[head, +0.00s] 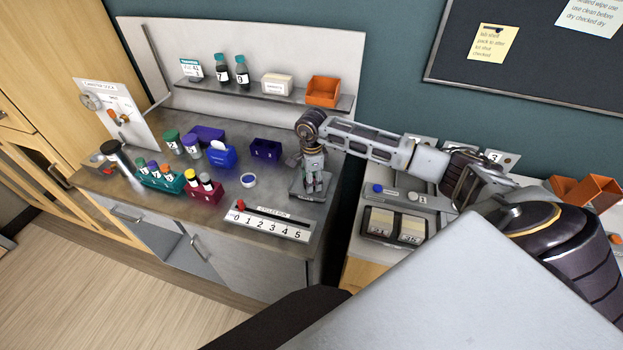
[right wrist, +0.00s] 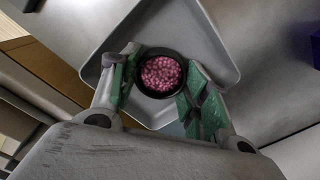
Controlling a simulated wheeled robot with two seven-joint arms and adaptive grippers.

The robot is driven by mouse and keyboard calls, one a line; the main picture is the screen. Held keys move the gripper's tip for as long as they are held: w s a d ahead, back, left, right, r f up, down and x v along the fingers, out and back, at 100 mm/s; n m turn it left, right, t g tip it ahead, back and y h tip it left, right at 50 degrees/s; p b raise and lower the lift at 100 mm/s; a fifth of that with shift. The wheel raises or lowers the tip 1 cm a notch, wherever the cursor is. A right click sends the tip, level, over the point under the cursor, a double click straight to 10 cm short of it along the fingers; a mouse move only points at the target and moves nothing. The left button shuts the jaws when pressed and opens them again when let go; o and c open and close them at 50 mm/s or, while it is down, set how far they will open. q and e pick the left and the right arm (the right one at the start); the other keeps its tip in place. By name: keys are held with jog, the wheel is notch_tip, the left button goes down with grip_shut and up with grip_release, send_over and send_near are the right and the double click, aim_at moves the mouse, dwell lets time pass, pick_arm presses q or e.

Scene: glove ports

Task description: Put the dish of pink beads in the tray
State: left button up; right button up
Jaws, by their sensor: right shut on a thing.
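My right gripper (head: 314,186) points down over the grey tray (head: 297,190) near the right end of the dark counter. In the right wrist view, the gripper (right wrist: 160,88) has its green-padded fingers on either side of the dish of pink beads (right wrist: 161,74), a small round dark-rimmed dish. The gripper is shut on it. The dish appears upright, inside the outline of the tray (right wrist: 226,52). I cannot tell whether it touches the tray floor. In the head view the dish is hidden by the gripper. My left gripper is not in view.
A numbered strip with a red knob (head: 270,222) lies in front of the tray. A white dish with blue contents (head: 248,181) and a dark purple bin (head: 265,149) stand to its left. A shelf (head: 265,95) with bottles runs behind. A gap separates the right-hand counter.

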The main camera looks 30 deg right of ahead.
jog(key=shift+f, duration=0.2)
jog(key=o, duration=0.8)
jog(key=shift+r, duration=0.2)
notch_tip(320, 180, up, 12)
jog(key=shift+b, duration=0.95)
